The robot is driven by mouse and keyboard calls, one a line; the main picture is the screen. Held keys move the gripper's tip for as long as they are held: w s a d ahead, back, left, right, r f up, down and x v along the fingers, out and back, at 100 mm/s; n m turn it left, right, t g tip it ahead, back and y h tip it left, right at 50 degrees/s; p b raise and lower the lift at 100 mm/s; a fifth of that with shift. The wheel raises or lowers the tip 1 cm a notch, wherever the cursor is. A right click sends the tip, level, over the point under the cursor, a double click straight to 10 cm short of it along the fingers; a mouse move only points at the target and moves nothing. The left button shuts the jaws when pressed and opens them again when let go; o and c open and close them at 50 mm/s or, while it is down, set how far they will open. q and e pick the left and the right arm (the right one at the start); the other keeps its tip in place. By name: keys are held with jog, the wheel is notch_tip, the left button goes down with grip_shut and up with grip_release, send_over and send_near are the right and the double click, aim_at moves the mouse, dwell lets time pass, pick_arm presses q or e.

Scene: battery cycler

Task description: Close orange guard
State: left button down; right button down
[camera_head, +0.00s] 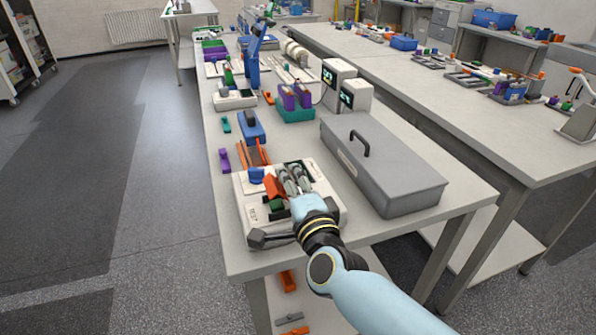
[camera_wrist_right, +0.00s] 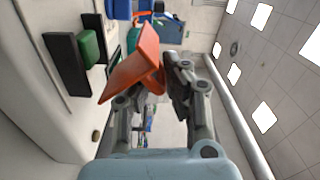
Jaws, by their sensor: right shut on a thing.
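The orange guard (camera_head: 273,187) stands up at a tilt on the white battery cycler (camera_head: 244,212), near the front end of the table. In the right wrist view the orange guard (camera_wrist_right: 134,62) shows as a slanted plate with a short tab. My right gripper (camera_head: 285,180) is at the guard, and its fingers (camera_wrist_right: 167,75) are shut on the guard's tab. A green block (camera_wrist_right: 89,46) sits in a dark recess of the cycler beside the guard. A blue block (camera_head: 256,175) is at the cycler's back left. My left gripper is not in view.
A grey case (camera_head: 400,175) with a dark handle stands right of the cycler. Orange rails (camera_head: 253,154) and a blue box (camera_head: 251,128) lie behind it. The floor at left is clear.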

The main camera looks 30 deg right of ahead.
aim_at(276, 185)
jog(key=n, duration=0.1)
jog(key=a+n+p, duration=0.1)
jog(key=shift+w+a+n, duration=0.2)
jog(key=shift+w+n, duration=0.05)
jog(key=shift+n, duration=0.15)
jog(key=n, duration=0.1)
jog(key=a+f+n, duration=0.1)
jog(key=n, duration=0.1)
jog(key=shift+w+a+n+p, duration=0.2)
jog(key=shift+n+p, duration=0.1)
jog(key=shift+p, duration=0.1)
jog(key=shift+w+a+f+n, duration=0.1)
jog(key=shift+a+f+n, duration=0.25)
jog(key=shift+n, duration=0.55)
jog(key=shift+a+f+n, duration=0.2)
jog(key=shift+f+n, duration=0.25)
jog(key=shift+n, duration=0.45)
jog(key=c, duration=1.7)
grip_release()
